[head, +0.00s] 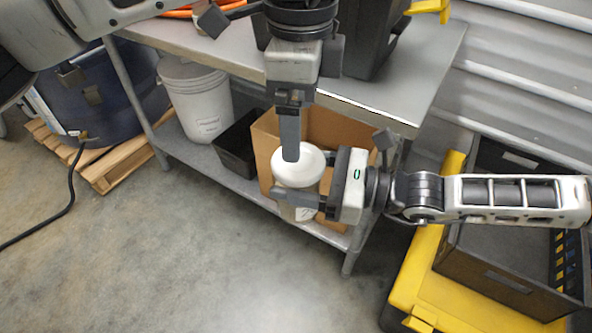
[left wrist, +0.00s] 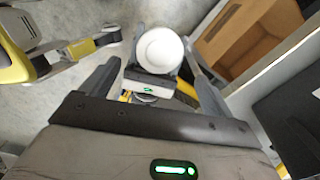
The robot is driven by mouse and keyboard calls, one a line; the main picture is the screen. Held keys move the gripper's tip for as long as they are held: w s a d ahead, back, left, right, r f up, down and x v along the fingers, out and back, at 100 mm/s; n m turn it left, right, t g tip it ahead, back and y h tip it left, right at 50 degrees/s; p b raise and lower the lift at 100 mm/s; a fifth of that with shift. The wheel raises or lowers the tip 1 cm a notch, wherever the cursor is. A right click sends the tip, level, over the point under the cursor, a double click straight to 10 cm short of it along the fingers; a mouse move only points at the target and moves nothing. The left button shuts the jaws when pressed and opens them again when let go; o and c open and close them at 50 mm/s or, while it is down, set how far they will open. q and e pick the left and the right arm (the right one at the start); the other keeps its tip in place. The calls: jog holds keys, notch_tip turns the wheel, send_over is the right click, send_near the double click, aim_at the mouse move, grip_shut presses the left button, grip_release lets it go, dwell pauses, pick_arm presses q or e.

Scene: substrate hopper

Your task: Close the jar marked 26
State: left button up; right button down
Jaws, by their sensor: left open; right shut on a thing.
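A jar (head: 304,213) with a pale body and a label too small to read is held upright in the air in the head view. A round white lid (head: 298,166) sits at its top; whether it is fully seated I cannot tell. My right gripper (head: 290,197) comes from the right and is shut on the jar's body below the lid. My left gripper (head: 290,150) comes down from above, open, one finger overlapping the lid. In the left wrist view the lid (left wrist: 160,50) lies between the spread left fingers, with no clear grip on it.
A grey metal table (head: 400,85) with a lower shelf stands behind. The shelf holds a white bucket (head: 195,103), a dark bin (head: 236,145) and a cardboard box (head: 265,150). A dark crate on a yellow base (head: 425,285) stands right. The floor at front left is clear.

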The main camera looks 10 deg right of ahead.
pick_arm(q)
notch_tip(320, 180, down, 8)
jog(key=shift+r, duration=0.2)
jog(key=shift+c, duration=0.4)
jog(key=c, duration=0.9)
jog(key=o, duration=1.1)
jog(key=shift+c, duration=0.2)
jog(key=shift+r, duration=0.1)
jog(key=shift+r, duration=2.2)
jog(key=shift+c, duration=0.4)
